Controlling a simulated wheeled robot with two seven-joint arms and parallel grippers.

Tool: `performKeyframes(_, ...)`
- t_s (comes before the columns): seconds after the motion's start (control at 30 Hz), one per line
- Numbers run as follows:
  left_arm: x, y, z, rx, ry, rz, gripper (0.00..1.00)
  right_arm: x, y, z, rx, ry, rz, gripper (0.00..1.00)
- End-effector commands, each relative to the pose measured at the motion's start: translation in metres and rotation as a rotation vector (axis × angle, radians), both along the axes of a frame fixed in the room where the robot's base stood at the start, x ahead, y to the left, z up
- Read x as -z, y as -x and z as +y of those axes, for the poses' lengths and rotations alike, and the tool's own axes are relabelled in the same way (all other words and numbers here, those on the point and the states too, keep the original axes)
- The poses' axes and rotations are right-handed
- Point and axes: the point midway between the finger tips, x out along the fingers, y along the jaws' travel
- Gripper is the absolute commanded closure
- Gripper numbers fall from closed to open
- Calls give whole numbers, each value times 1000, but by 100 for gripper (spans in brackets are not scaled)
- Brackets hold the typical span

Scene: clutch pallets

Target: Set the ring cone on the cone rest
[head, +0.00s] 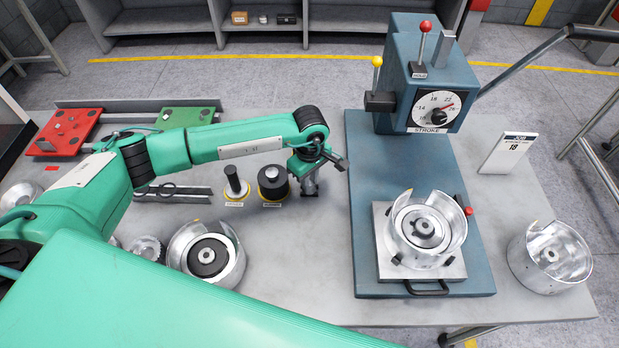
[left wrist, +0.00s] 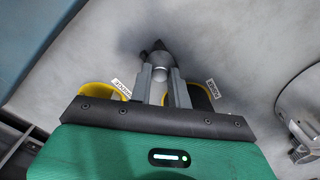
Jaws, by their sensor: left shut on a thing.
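My left gripper (head: 308,186) is shut on a small grey cone-like piece with a dark tip (left wrist: 160,64), which looks like the ring cone. The fingers and wrist hide part of it. The gripper is low over the table, just right of two black tools on yellow-rimmed bases: a narrow post (head: 234,182) and a wider stepped one (head: 273,183). Yellow rims and two labels also show beside the fingers in the left wrist view. I cannot clearly make out the cone rest, nor whether the piece touches anything beneath it. My right gripper is not in view.
A blue press (head: 428,75) stands to the right, with a silver drum (head: 457,222) on its plate. Another drum (head: 571,262) is at the right edge, and one (head: 232,272) at the front left. Red (head: 71,128) and green pallets lie at the back left. Table between gripper and press is clear.

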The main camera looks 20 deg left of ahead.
Motion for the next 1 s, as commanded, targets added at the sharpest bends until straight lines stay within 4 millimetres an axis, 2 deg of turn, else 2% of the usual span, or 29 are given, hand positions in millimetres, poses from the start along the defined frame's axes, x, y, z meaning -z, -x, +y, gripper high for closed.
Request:
performKeyframes(0.37, 1, 0, 0, 0, 0, 0, 100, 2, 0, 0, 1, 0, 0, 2)
performKeyframes(0.4, 1, 0, 0, 0, 0, 0, 76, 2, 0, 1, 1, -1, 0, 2)
performKeyframes(0.5, 1, 0, 0, 0, 0, 0, 56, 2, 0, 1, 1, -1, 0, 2)
performKeyframes(1.0, 1, 0, 0, 0, 0, 0, 56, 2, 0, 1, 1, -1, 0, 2)
